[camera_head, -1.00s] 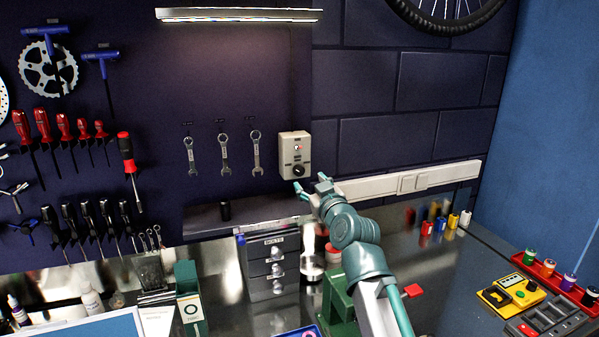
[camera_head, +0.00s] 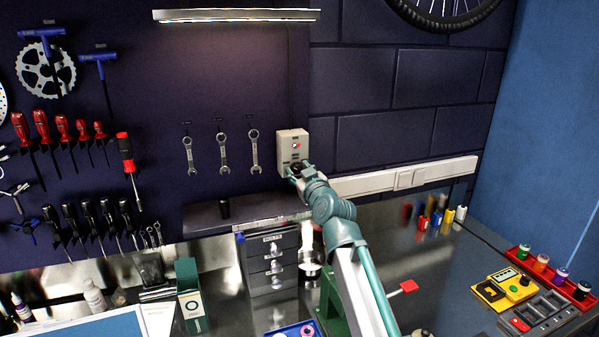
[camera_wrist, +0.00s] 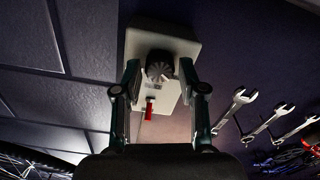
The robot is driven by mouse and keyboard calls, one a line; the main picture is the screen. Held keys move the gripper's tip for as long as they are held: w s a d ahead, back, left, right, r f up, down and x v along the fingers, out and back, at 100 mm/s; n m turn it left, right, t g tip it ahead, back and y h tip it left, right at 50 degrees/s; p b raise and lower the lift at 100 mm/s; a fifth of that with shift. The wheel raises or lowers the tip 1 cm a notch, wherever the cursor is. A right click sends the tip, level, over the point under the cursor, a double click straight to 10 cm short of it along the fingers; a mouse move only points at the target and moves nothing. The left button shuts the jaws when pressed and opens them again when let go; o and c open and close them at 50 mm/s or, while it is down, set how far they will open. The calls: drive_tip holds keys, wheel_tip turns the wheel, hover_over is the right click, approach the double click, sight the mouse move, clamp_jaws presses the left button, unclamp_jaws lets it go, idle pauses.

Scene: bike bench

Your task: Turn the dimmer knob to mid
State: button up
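The pale dimmer box (camera_head: 292,143) is fixed to the dark wall, below and right of the lit lamp (camera_head: 238,15). A small red part (camera_head: 297,146) shows on its face. Its round dark knob (camera_wrist: 160,64) is seen close in the wrist view; in the head view my gripper largely covers it. My gripper (camera_head: 298,171) is at the lower part of the box. In the wrist view my gripper (camera_wrist: 159,70) is open, one finger on each side of the knob, with a visible gap on both sides. The knob's pointer setting is not readable.
Several wrenches (camera_head: 222,152) hang left of the box. A dark shelf (camera_head: 205,215) and a grey drawer unit (camera_head: 270,262) stand below. A white wall trunking (camera_head: 380,183) runs to the right. The wall above the box is clear.

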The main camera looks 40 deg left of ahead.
clamp_jaws()
drive_tip(key=shift+m, duration=0.3)
drive_tip(key=m+b, duration=0.2)
drive_tip(key=m, duration=0.8)
drive_tip(key=shift+w+m, duration=0.1)
drive_tip(key=shift+m, duration=0.2)
idle(0.4)
drive_tip(key=shift+o, duration=2.2)
unclamp_jaws()
